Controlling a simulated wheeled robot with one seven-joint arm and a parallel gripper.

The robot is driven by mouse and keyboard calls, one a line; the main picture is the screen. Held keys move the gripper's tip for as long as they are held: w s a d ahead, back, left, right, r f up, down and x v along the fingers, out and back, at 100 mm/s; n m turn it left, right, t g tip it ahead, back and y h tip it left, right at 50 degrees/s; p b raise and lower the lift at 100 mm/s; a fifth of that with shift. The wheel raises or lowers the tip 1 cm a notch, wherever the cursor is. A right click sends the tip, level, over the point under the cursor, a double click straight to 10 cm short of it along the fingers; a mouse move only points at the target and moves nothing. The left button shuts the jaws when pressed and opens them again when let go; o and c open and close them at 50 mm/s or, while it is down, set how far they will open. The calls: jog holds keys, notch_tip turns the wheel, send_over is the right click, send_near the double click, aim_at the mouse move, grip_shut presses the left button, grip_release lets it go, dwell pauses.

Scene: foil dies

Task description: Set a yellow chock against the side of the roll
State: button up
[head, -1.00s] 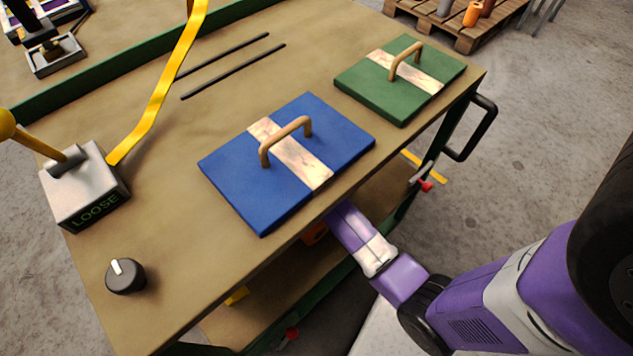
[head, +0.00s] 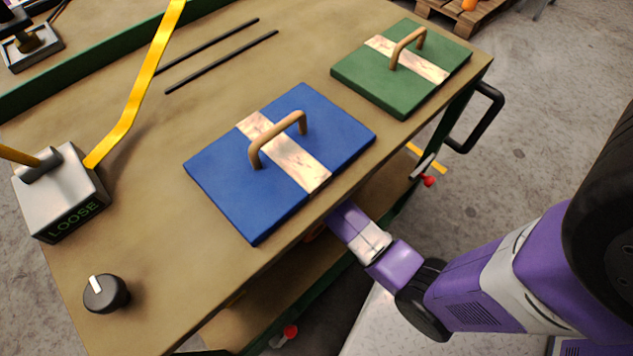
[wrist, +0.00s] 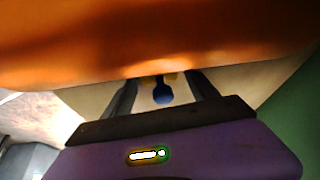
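In the wrist view, my gripper (wrist: 163,92) points forward with its two dark fingers apart. A small blue rounded thing (wrist: 163,94) shows between the fingers, narrower than the gap, with small yellowish patches (wrist: 172,77) behind it. I cannot tell whether these patches belong to a yellow chock. A large, smooth orange surface (wrist: 150,50) fills the top of the wrist view, close above the fingers. I cannot tell whether it is the roll. In the head view, my forearm reaches under the workbench (head: 150,250), and the bench top hides the gripper.
On the bench top lie a blue plate (head: 225,185) and a green plate (head: 365,85) with handles, a grey box marked LOOSE (head: 62,195) and a black knob (head: 106,293). A lower shelf (head: 265,300) runs underneath. A red-tipped lever (head: 428,180) sticks out at the bench side.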

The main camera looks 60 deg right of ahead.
jog(key=p+v, duration=0.2)
jog(key=v, duration=0.5)
jog(key=shift+r, duration=0.1)
jog(key=shift+a+r, duration=0.1)
jog(key=shift+r, duration=0.15)
jog(key=shift+s, duration=0.1)
dwell(0.4)
